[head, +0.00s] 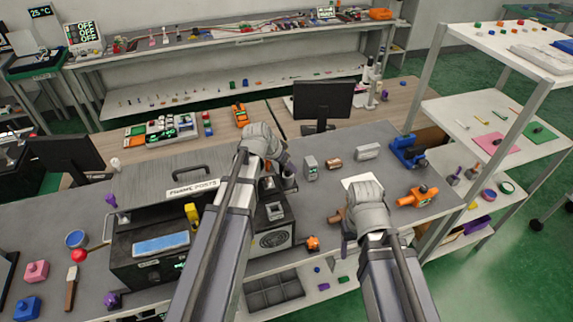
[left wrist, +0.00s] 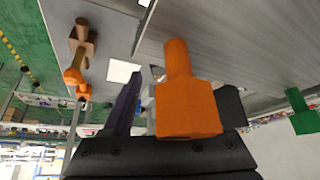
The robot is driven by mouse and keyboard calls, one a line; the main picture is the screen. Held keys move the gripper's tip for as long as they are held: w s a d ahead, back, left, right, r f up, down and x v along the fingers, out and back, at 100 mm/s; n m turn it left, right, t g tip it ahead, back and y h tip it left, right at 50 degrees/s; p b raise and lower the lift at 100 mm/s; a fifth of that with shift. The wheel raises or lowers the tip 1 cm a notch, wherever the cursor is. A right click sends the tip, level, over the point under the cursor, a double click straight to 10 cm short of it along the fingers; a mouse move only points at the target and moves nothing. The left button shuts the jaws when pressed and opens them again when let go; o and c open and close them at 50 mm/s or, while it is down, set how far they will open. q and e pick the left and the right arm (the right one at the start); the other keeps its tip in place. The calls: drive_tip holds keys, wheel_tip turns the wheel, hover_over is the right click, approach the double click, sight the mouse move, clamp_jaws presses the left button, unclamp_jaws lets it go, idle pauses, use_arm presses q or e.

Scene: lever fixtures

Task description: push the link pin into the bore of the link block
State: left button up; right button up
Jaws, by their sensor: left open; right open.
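My left gripper (head: 288,178) hangs over the bench beside the dark machine. In the left wrist view its fingers (left wrist: 178,105) stand apart, with an orange block with a round peg (left wrist: 188,112) showing between them. I cannot tell whether they touch it. My right gripper (head: 346,230) is low over the bench's front part, largely hidden by its own wrist; its fingers are hard to make out. An orange fixture (head: 418,197) with a short nub lies on the right of the bench, and a blue fixture (head: 408,152) stands behind it. I cannot tell which part is the link pin or link block.
A grey block (head: 368,152), a copper-coloured cylinder (head: 333,164) and a small grey device (head: 311,168) stand at the bench's back. A small orange part (head: 312,243) is at the front edge. A white shelf rack (head: 500,135) borders the right.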

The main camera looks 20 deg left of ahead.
use_arm(q)
drive_tip(key=p+v, duration=0.6)
drive_tip(key=v, duration=0.2)
drive_tip(key=shift+p, duration=0.4)
use_arm(e)
wheel_tip(320, 180, up, 7)
use_arm(q)
drive_tip(key=shift+f, duration=0.1)
use_arm(e)
drive_tip(key=shift+f, duration=0.15)
